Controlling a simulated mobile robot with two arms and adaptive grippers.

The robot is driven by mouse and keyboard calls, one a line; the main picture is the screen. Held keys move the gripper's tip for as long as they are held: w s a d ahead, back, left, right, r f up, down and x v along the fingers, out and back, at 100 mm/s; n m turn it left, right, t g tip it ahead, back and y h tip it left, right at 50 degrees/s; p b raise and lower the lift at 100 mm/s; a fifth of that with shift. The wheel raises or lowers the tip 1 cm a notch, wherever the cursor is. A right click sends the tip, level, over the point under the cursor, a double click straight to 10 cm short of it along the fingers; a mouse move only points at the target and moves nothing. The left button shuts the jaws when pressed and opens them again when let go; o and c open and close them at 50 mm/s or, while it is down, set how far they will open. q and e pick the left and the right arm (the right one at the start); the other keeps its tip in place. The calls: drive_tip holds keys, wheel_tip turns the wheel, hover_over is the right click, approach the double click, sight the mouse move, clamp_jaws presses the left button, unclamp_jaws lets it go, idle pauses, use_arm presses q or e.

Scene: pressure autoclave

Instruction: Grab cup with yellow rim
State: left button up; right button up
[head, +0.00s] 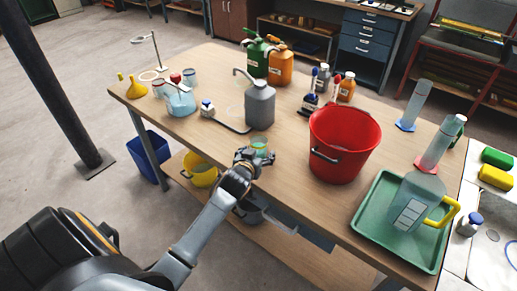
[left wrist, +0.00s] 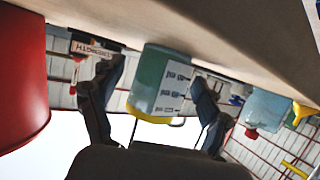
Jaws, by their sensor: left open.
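The cup with a yellow rim (left wrist: 158,75) is green with a white marked label. It shows upside down in the left wrist view, between the spread fingers of my left gripper (left wrist: 153,108). In the head view the small green cup (head: 260,142) stands upright near the table's front edge, before the grey canister. My left gripper (head: 254,160) is just in front of it, fingers open, and partly hides its lower part. I cannot tell whether the fingers touch the cup. My right gripper is not in view.
A red bucket (head: 345,145) stands right of the cup on the wooden table (head: 200,125). The grey canister (head: 260,105) is close behind the cup. A green tray (head: 375,215) with a large jug is at right.

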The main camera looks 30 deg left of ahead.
use_arm(q)
drive_tip(key=shift+x, duration=0.95)
drive_tip(key=c, duration=1.3)
